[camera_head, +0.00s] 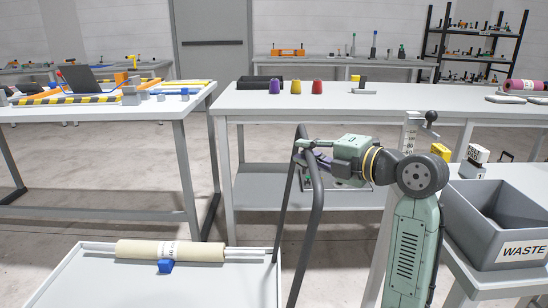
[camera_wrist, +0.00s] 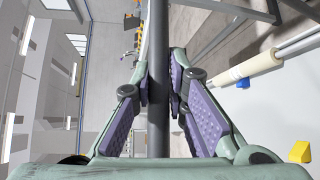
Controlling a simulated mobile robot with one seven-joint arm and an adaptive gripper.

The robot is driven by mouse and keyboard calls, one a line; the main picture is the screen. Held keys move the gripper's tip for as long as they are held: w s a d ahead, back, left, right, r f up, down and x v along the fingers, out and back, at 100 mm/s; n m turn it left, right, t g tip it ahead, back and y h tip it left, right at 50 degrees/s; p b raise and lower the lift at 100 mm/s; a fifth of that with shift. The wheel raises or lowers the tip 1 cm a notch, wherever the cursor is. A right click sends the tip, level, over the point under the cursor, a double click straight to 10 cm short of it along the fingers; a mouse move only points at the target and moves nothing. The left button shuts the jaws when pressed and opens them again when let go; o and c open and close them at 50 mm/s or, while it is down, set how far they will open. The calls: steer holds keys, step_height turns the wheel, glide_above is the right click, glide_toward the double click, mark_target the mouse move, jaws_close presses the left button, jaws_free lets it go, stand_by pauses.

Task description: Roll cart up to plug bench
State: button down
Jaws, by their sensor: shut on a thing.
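The cart (camera_head: 215,285) is at the lower left of the head view, with a white flat top. Its dark grey tubular handle (camera_head: 316,215) rises at its right end. My gripper (camera_head: 306,160) is shut on the upper part of this handle. In the wrist view the handle bar (camera_wrist: 158,60) runs between the purple finger pads. A cream roll (camera_head: 185,251) on a pale rod and a blue block (camera_head: 165,266) lie on the cart top. Beyond the handle stands a long white bench (camera_head: 400,100), likely the plug bench, with purple (camera_head: 274,87), yellow (camera_head: 291,87) and red (camera_head: 317,87) pieces on it.
Another white table (camera_head: 150,105) with tools and a striped bar stands at the left. A grey WASTE bin (camera_head: 500,215) sits on a stand at the right, close to my arm.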

steer(key=shift+s+d, duration=0.1)
steer(key=shift+d, duration=2.4)
steer(key=c, duration=1.6)
jaws_free()
steer(key=shift+o, duration=0.2)
